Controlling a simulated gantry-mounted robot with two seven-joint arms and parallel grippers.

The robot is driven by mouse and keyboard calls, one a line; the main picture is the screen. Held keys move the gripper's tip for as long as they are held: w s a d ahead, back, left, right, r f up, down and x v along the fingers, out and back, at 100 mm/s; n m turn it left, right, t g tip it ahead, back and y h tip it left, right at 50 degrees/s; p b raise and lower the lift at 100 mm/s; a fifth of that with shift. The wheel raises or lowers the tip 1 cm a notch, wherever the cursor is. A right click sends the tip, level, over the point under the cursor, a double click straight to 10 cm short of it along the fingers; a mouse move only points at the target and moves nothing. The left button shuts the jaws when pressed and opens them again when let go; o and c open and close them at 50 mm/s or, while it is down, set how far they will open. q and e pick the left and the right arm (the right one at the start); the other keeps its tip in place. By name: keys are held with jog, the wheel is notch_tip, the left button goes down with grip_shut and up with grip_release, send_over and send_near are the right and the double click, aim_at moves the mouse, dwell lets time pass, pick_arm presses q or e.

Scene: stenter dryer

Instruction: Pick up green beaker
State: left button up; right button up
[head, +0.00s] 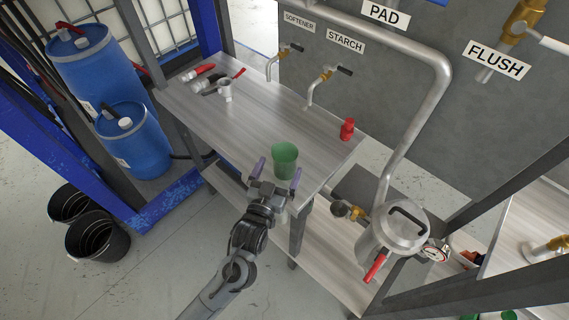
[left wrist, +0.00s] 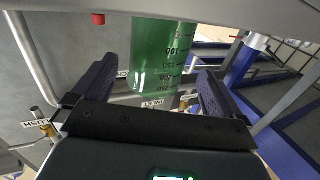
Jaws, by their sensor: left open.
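The green beaker (head: 284,160) stands upright on the wooden-look bench top (head: 215,125), near its front edge. In the left wrist view the translucent green beaker (left wrist: 160,50) shows dark volume marks and appears between the fingers. My left gripper (head: 279,177) is open, its two purple-grey fingers on either side of the beaker's near side. The same gripper (left wrist: 163,85) shows in the left wrist view with a gap between each finger and the beaker. My right gripper is in neither view.
A red bottle (head: 347,129) stands to the beaker's right. Taps labelled SOFTENER and STARCH (head: 346,40) overhang the back. A lidded metal pot (head: 394,235) is at lower right. The bench between is clear.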

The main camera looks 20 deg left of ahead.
aim_at(281, 169)
pick_arm(q)
jog(key=w, duration=0.4)
jog(key=shift+d+r, duration=0.1)
jog(key=c, duration=1)
jog(key=shift+c, duration=0.2)
jog(key=shift+r, duration=0.2)
